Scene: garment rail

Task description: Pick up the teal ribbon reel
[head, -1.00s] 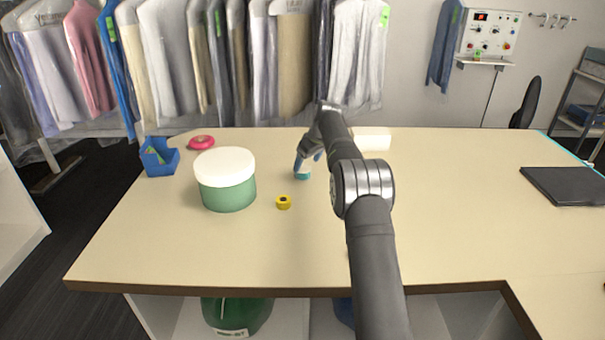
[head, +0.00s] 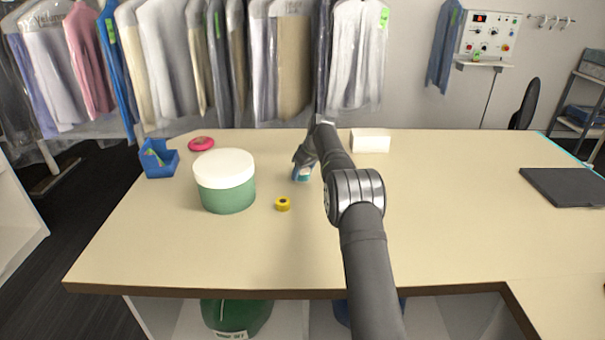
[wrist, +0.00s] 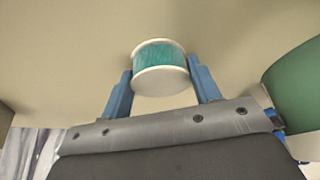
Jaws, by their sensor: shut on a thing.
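The teal ribbon reel (wrist: 160,58) has white end discs and teal ribbon between them. In the wrist view it sits between the two blue fingers of my gripper (wrist: 160,82), which are shut on it. In the head view my gripper (head: 301,172) is over the counter, to the right of the green tub, and only a small part of the reel shows beneath it. I cannot tell whether the reel touches the counter.
A green tub with a white lid (head: 225,181) stands left of my gripper. A yellow tape roll (head: 283,204) lies in front. A pink disc (head: 201,143), blue bin (head: 158,158) and white box (head: 371,140) stand further back. The counter's right side (head: 460,215) is mostly clear.

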